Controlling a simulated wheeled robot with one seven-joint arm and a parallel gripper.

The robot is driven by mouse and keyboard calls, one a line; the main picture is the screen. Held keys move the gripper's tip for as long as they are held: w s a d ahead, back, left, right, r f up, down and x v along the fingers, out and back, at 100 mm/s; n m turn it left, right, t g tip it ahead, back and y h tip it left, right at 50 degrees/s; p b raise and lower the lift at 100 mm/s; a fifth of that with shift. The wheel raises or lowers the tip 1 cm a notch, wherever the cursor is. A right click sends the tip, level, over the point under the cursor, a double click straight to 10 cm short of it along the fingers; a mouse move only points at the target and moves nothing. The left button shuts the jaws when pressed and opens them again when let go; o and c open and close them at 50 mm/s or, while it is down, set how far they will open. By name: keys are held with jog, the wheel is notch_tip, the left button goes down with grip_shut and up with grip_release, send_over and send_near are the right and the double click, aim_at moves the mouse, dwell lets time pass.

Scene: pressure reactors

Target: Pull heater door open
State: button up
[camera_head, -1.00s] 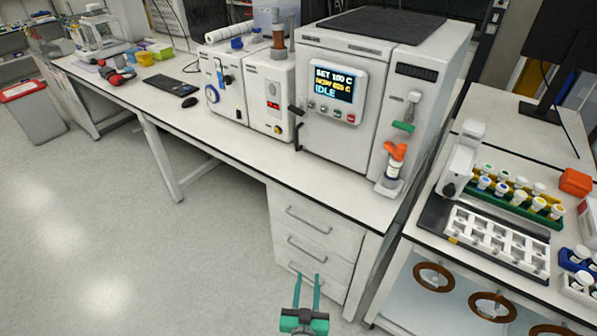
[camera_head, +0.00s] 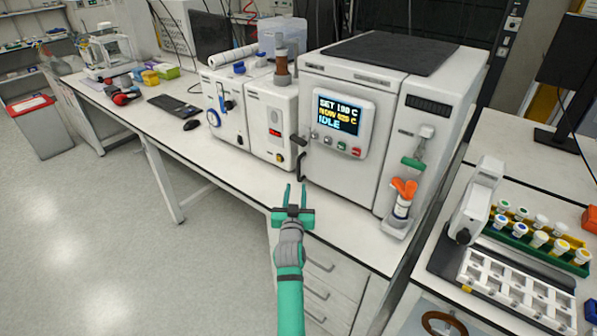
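The heater (camera_head: 390,75) is a white box on the bench with a screen reading SET 100 C and IDLE. Its front door (camera_head: 335,165) looks shut. A dark handle (camera_head: 300,163) sits at the door's left edge. My gripper (camera_head: 295,188) is teal with two thin fingers pointing up and away. The fingers are apart with nothing between them. They are just below the handle in the picture, and I cannot tell the depth gap. My gripper covers part of the bench front.
A white pump-like unit (camera_head: 268,128) stands left of the heater. A second table at right holds a vial rack (camera_head: 515,285).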

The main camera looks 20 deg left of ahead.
aim_at(299, 171)
jog(key=x, duration=1)
jog(key=shift+d, duration=0.2)
jog(key=shift+c, duration=0.3)
grip_shut()
